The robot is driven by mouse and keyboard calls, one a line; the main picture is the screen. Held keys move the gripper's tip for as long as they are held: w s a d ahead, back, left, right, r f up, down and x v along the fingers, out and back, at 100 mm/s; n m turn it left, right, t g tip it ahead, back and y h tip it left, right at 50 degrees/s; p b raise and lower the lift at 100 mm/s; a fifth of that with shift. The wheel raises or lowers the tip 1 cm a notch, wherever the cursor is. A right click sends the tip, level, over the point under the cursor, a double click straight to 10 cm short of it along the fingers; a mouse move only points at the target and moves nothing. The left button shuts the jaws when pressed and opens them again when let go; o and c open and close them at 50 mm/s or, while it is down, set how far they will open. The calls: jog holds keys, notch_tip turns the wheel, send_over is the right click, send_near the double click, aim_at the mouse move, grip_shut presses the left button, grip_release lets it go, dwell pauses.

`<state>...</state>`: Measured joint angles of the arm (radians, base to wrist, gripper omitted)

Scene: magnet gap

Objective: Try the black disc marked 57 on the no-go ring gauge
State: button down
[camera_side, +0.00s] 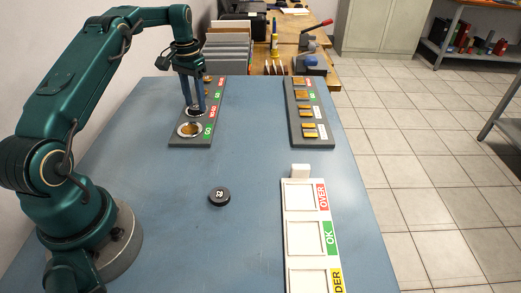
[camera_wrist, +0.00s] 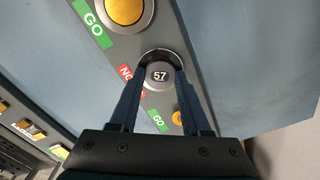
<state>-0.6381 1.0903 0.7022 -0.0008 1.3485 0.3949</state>
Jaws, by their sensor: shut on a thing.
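The black disc marked 57 (camera_wrist: 160,76) is between the fingertips of my gripper (camera_wrist: 158,78), which is shut on it. The disc is at the ring gauge (camera_wrist: 162,53) beside the red label, partly readable as NO-GO, on the dark gauge block (camera_side: 180,143). In the side view my gripper (camera_side: 196,109) points straight down at this ring and mostly hides the disc. I cannot tell whether the disc hovers over the ring, rests on it or sits in it. A larger GO ring (camera_side: 189,129) with a yellow centre is just nearer the camera.
Another black disc (camera_side: 219,196) lies on the blue table, its number hard to read. A second dark block (camera_side: 312,143) with brass pieces stands at right. A white tray (camera_side: 304,214) with OVER and OK labels is front right, a white block (camera_side: 300,170) behind it.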

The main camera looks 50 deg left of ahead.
jog(key=shift+f, duration=0.15)
jog(key=shift+c, duration=1.4)
grip_release()
jog(key=c, duration=0.5)
jog(key=shift+r, duration=2.25)
jog(key=o, duration=0.5)
jog(key=shift+o, duration=0.2)
